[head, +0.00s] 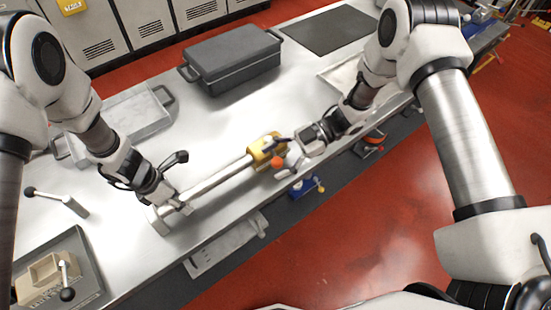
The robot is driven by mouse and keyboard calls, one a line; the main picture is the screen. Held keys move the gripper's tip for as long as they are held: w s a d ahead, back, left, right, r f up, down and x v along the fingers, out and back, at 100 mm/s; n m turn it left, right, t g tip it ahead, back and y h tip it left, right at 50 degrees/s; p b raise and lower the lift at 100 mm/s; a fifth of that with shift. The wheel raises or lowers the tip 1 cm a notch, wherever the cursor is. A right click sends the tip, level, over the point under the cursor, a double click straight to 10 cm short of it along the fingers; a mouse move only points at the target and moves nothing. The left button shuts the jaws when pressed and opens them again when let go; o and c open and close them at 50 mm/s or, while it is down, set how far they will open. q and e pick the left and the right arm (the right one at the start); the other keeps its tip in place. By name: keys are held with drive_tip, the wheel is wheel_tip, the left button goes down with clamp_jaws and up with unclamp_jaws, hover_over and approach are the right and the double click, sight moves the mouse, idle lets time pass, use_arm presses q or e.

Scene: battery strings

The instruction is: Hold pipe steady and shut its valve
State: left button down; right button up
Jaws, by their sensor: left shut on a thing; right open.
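The pipe (222,175) is a pale metal tube lying across the bench, running from lower left to upper right. Its valve has a yellow body (261,150) at the right end and an orange-red knob (277,162) on the near side. My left gripper (176,204) is shut on the pipe near its left end. My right gripper (287,158) is open beside the valve, close to the knob and partly covering the valve. I cannot tell whether its fingers touch the knob.
A dark lidded case (232,62) stands at the back of the metal bench (200,125). A grey tray (130,113) is at the left. A lever (60,200) and a beige device on a dark mat (50,275) lie at the lower left. A dark flat mat (328,31) lies at the back right.

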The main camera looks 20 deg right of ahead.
drive_tip(key=shift+s, duration=0.1)
clamp_jaws()
drive_tip(key=shift+f, duration=0.1)
drive_tip(key=shift+d, duration=0.15)
idle(0.4)
drive_tip(key=shift+d+f+n+g+h, duration=0.15)
drive_tip(key=shift+d+n+g, duration=0.2)
drive_tip(key=shift+n+g, duration=0.25)
drive_tip(key=shift+d+r+n+g+h, duration=0.15)
drive_tip(key=shift+d+n+g, duration=0.2)
drive_tip(key=shift+n+g, duration=0.25)
drive_tip(key=shift+w+d+f+n+g+h, duration=0.1)
drive_tip(key=shift+w+d+n+g+h, duration=0.4)
drive_tip(key=shift+d+n+g+h, duration=0.65)
drive_tip(key=shift+w+d+r+n+g+h, duration=0.1)
drive_tip(key=shift+w+d+n+g+h, duration=0.6)
drive_tip(key=shift+n+g, duration=0.75)
drive_tip(key=shift+w+d+f+n+g+h, duration=0.1)
drive_tip(key=shift+w+d+n+g+h, duration=0.15)
drive_tip(key=shift+d+n+g+h, duration=0.8)
drive_tip(key=shift+a+n+g, duration=0.25)
drive_tip(key=shift+a+n, duration=0.05)
drive_tip(key=shift+n, duration=0.15)
